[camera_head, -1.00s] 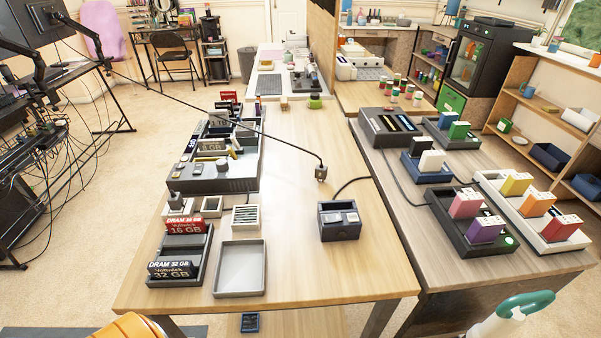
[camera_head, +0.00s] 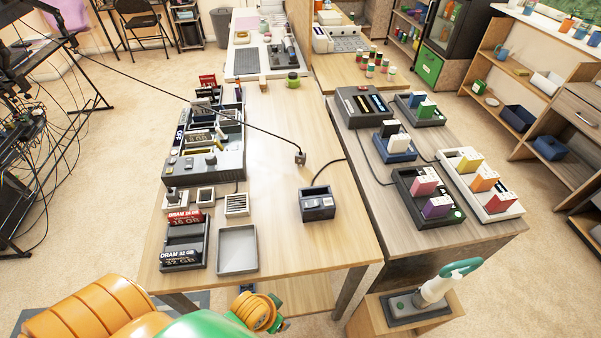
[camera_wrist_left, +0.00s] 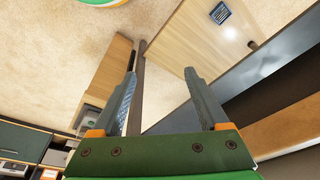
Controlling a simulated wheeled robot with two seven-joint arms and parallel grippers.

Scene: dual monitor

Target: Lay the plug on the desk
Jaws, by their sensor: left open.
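The plug (camera_head: 300,158) is a small dark block at the end of a long black cable that comes in from the left. It is over the middle of the wooden desk (camera_head: 290,250), behind the dark box with a slot (camera_head: 317,204). I cannot tell whether it touches the desktop. My left arm shows orange and green at the bottom of the head view, in front of the desk. My left gripper (camera_wrist_left: 161,76) is open and empty in the left wrist view, with floor and furniture beyond its fingers. The plug is not visible there. My right gripper is not in view.
Memory-module racks, a grey tray (camera_head: 237,250) and a control box (camera_head: 207,163) fill the desk's left side. A second table (camera_head: 440,240) with coloured cartridges adjoins on the right. A stand with a white, green-handled tool (camera_head: 440,285) is at front right. The desk's centre is mostly clear.

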